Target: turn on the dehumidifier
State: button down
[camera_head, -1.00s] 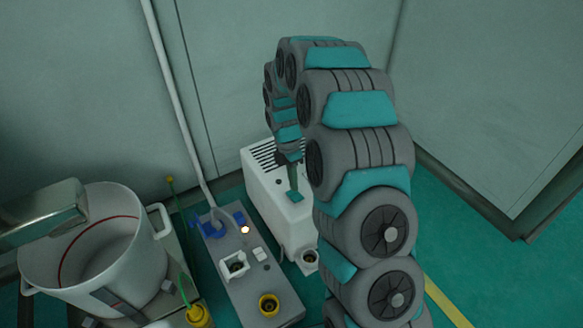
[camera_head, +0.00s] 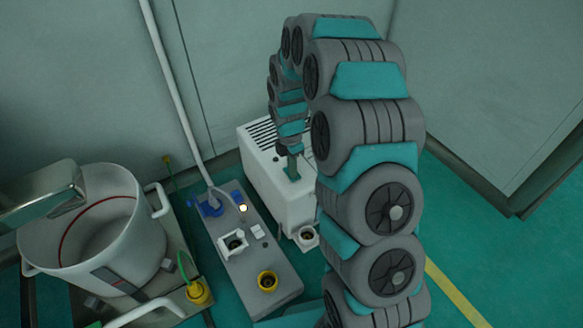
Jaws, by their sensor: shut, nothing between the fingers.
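A white box with a slotted vent on its top (camera_head: 258,172), which looks like the dehumidifier, stands on the green floor against the wall. It has a round socket-like fitting (camera_head: 307,236) low at its front. My gripper (camera_head: 292,174) points down at the top of this box, its fingers together with nothing between them. Whether the tips touch the top is hard to tell from this angle. My curved arm covers the right part of the box. A power button is not clearly visible.
Left of the box lies a grey socket panel (camera_head: 245,262) with a lit lamp (camera_head: 243,208), a blue plug (camera_head: 210,208) and a yellow socket (camera_head: 267,281). Further left stands a white pot (camera_head: 135,245) with handles.

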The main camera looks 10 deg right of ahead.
jog(key=shift+w+f, duration=0.1)
jog(key=shift+f, duration=0.2)
jog(key=shift+w+a, duration=0.2)
jog(key=shift+w, duration=0.5)
jog(key=shift+s, duration=0.1)
jog(key=shift+r+p, duration=0.35)
notch_tip(320, 180, up, 14)
jog(key=w, duration=0.1)
jog(key=shift+w+a+p, duration=0.15)
jog(key=shift+w+p, duration=0.1)
jog(key=shift+p, duration=0.1)
jog(key=shift+f, duration=0.1)
